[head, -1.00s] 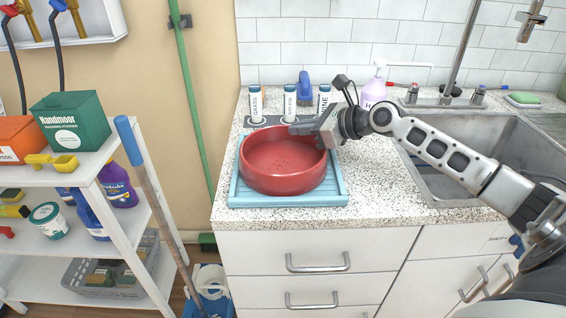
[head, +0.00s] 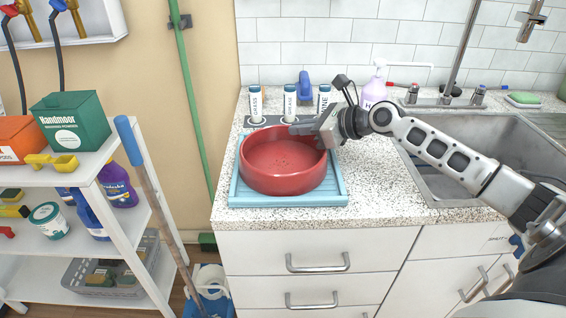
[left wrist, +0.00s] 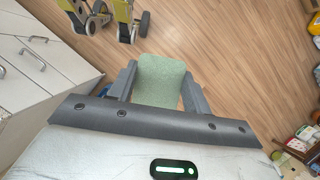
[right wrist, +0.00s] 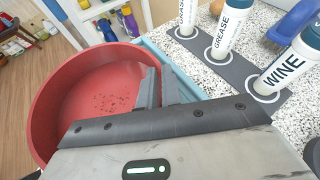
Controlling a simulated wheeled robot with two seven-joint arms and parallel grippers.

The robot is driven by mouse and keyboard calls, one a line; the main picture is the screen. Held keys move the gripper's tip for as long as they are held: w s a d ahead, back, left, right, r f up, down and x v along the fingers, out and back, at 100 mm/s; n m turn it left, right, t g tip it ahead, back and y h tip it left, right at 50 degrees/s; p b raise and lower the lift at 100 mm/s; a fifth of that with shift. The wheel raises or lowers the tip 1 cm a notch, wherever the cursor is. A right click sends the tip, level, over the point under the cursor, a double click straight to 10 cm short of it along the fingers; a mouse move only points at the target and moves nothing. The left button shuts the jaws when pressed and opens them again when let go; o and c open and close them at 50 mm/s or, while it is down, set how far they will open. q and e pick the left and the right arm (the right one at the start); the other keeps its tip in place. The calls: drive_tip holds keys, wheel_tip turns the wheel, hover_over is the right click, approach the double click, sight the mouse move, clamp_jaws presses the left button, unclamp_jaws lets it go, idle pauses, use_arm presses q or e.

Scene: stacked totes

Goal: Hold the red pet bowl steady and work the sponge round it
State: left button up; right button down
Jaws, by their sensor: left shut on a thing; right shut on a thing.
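The red pet bowl (head: 284,176) stands upright on a light blue tray (head: 338,190) on the speckled counter. Dark specks show on its inner floor. My right gripper (head: 312,130) is shut on the bowl's back right rim; in the right wrist view the fingers (right wrist: 160,88) straddle the wall of the bowl (right wrist: 90,95). In the left wrist view my left gripper (left wrist: 160,88) is shut on a pale green sponge (left wrist: 160,75), held above the wooden floor, apart from the bowl. My left arm does not show in the head view.
Labelled bottles (head: 289,102) stand on a dark mat behind the bowl, with a blue brush (head: 304,88). A lilac pump bottle (head: 373,92) and the sink (head: 465,150) are to the right. A shelf (head: 70,165) and a leaning blue-topped pole (head: 150,195) are left.

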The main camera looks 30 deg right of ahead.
use_arm(q)
drive_tip(key=shift+f, duration=0.15)
wheel_tip(320, 180, down, 12)
idle(3.7)
idle(0.5)
drive_tip(key=shift+w+a+f, duration=0.55)
drive_tip(key=shift+w+f, duration=0.25)
idle(2.4)
